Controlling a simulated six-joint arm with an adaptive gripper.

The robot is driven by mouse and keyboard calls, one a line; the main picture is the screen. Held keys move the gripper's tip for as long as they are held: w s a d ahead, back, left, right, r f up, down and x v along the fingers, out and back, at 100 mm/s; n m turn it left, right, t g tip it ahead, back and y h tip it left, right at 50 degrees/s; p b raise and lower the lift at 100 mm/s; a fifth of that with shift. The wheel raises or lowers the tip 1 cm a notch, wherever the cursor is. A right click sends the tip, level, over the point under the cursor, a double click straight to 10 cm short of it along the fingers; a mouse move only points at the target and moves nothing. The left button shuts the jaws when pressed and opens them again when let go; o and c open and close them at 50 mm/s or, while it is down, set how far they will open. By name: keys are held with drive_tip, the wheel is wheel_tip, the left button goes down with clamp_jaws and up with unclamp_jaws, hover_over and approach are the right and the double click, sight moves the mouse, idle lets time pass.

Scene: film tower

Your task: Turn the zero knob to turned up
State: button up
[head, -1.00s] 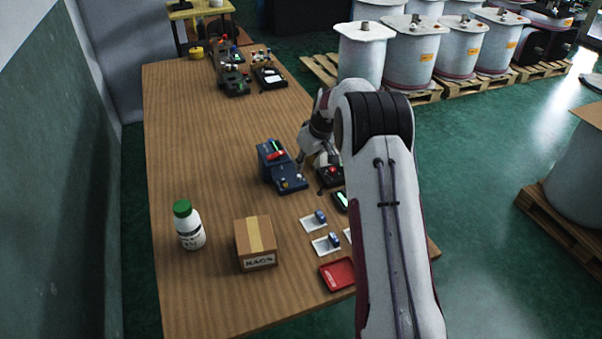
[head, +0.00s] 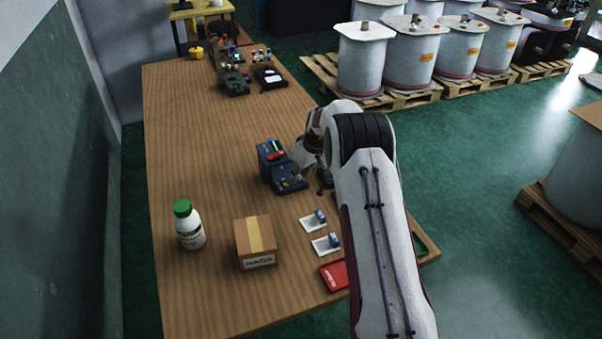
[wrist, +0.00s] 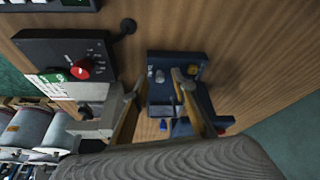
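A blue instrument (head: 268,165) with a lit green strip and a red part stands on the table. Its low front panel also shows in the wrist view (wrist: 178,57), with a pale grey knob (wrist: 159,76) and a small yellowish part (wrist: 193,71). I cannot read which control is the zero knob. A dark box with a red knob (wrist: 80,69) and scale marks lies left of it in the wrist view. My gripper (wrist: 159,82) is open, its fingers apart over the blue panel, with the grey knob between the tips in the picture. Contact cannot be told.
A cardboard box (head: 256,245), a white bottle with green cap (head: 189,226), small white trays (head: 325,244) and a red tray (head: 333,277) stand nearer me. More devices (head: 235,82) are at the far end. The table's left middle is clear.

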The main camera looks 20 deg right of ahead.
clamp_jaws()
drive_tip(key=shift+a+m, duration=0.1)
drive_tip(key=shift+m, duration=0.6)
drive_tip(key=shift+a+m+h, duration=0.2)
drive_tip(key=shift+m+h, duration=0.7)
drive_tip(key=shift+m, duration=0.8)
drive_tip(key=shift+w+a+m+g+h, duration=0.1)
drive_tip(key=shift+m+g+h, duration=0.25)
drive_tip(key=shift+m, duration=0.85)
drive_tip(key=shift+w+a+m+g+h, duration=0.15)
drive_tip(key=shift+m+h, duration=0.4)
drive_tip(key=shift+m, duration=0.65)
drive_tip(key=shift+s+d+m, duration=0.1)
drive_tip(key=shift+m, duration=0.4)
unclamp_jaws()
